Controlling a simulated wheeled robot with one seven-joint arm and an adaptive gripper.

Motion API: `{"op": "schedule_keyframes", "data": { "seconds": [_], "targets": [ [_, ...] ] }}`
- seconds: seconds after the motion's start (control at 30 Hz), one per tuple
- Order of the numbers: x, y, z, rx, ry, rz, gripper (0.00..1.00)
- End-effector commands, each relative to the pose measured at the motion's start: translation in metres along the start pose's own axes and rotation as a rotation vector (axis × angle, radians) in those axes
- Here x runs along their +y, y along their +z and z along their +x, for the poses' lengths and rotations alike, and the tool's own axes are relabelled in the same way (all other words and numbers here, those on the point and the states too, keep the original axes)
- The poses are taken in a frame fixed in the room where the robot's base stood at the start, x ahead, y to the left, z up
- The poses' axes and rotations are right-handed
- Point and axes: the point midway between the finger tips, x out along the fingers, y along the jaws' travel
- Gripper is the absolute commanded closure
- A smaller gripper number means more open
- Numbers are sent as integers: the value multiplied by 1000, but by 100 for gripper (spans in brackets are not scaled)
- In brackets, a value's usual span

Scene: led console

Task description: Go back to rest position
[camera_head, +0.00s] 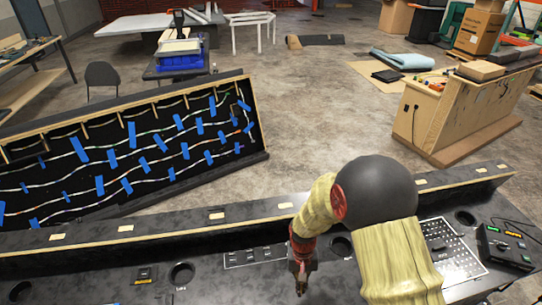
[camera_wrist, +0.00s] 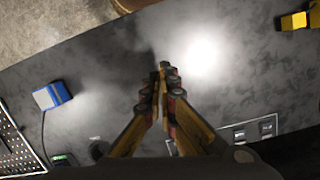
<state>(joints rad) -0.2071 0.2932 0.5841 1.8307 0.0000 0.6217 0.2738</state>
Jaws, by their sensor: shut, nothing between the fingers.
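My gripper (camera_head: 302,277) points down over the dark console top (camera_head: 215,274) in the head view. In the wrist view my gripper (camera_wrist: 163,72) shows its two fingers together at the tips, with nothing between them. The console surface (camera_wrist: 100,60) lies below the fingers; I cannot tell the exact gap. My arm covers part of the console on the right in the head view.
A perforated panel (camera_head: 447,250) and a black control box (camera_head: 505,247) are on the console at right. A switch panel (camera_head: 254,256) lies left of my gripper. A blue box (camera_wrist: 52,95) and a yellow part (camera_wrist: 294,21) show in the wrist view.

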Motion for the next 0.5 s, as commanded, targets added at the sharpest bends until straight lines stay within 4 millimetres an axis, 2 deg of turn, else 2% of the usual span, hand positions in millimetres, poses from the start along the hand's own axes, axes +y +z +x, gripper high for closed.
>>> {"op": "schedule_keyframes", "data": {
  "seconds": [0.27, 0.5],
  "targets": [
    [20, 34, -62, 25, -10, -80, 100],
    [46, 80, -129, 116, -28, -139, 100]
  ]
}}
